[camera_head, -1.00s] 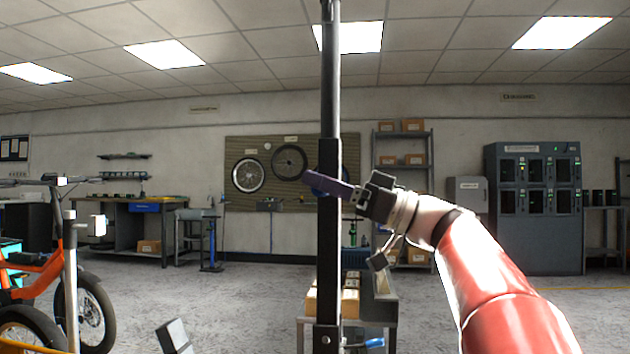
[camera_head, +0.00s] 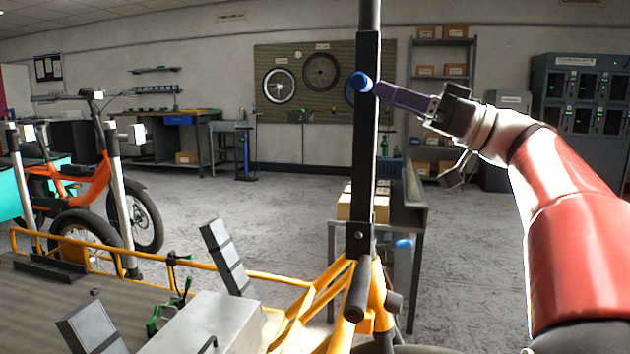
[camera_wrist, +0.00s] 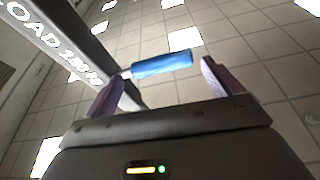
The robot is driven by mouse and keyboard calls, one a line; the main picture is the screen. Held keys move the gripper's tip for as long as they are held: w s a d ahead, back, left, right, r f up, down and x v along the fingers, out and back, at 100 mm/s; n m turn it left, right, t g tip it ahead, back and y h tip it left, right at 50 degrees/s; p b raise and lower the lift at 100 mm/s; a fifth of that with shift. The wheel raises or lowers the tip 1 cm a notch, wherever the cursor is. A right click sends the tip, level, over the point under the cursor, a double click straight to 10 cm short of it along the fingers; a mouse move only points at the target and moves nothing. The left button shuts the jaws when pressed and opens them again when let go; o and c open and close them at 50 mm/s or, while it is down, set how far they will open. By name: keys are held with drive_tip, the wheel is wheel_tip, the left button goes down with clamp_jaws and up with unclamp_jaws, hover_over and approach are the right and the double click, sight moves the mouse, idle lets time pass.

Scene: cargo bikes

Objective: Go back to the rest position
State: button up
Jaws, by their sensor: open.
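My gripper (camera_head: 377,88) is in the upper middle of the head view, its purple fingers pointing left towards a dark upright post (camera_head: 366,150). A blue handle (camera_head: 361,82) is at the post, just left of the fingertips. In the wrist view, the open fingers (camera_wrist: 159,86) stand apart on either side of the blue handle (camera_wrist: 162,65), which appears at or just beyond their tips. Neither finger visibly touches it. The white-lettered post (camera_wrist: 65,45) runs along the left of that view. My red and white arm reaches in from the right.
A yellow frame (camera_head: 300,285) with a grey box (camera_head: 200,325) and dark upright pads (camera_head: 228,257) fills the lower foreground. An orange bike (camera_head: 85,175) stands left. A bench with cartons (camera_head: 362,207) is behind the post. Grey floor (camera_head: 275,200) lies open between.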

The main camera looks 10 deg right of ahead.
drive_tip(key=s+a+f+m+g+h+p, duration=0.1)
drive_tip(key=s+a+f+m+h+p, duration=0.1)
drive_tip(key=s+a+f+m+h, duration=0.45)
drive_tip(key=s+a+f+m+h+p, duration=0.1)
drive_tip(key=a+f+m+h+p, duration=0.15)
drive_tip(key=f, duration=0.75)
drive_tip(key=s+d+f+m+h+p, duration=0.2)
drive_tip(key=s+f+h, duration=0.3)
drive_tip(key=f, duration=0.3)
drive_tip(key=s+d+f+m+g+h+p, duration=0.1)
drive_tip(key=s+d+f+h+p, duration=0.1)
drive_tip(key=s+d+f+h, duration=0.3)
drive_tip(key=s+f+h, duration=0.1)
drive_tip(key=s+f, duration=0.2)
drive_tip(key=f, duration=0.1)
drive_tip(key=shift+f+m+g+p, duration=0.2)
drive_tip(key=shift+m+g+p, duration=0.1)
drive_tip(key=shift+m+p, duration=0.1)
drive_tip(key=shift+s+d, duration=0.1)
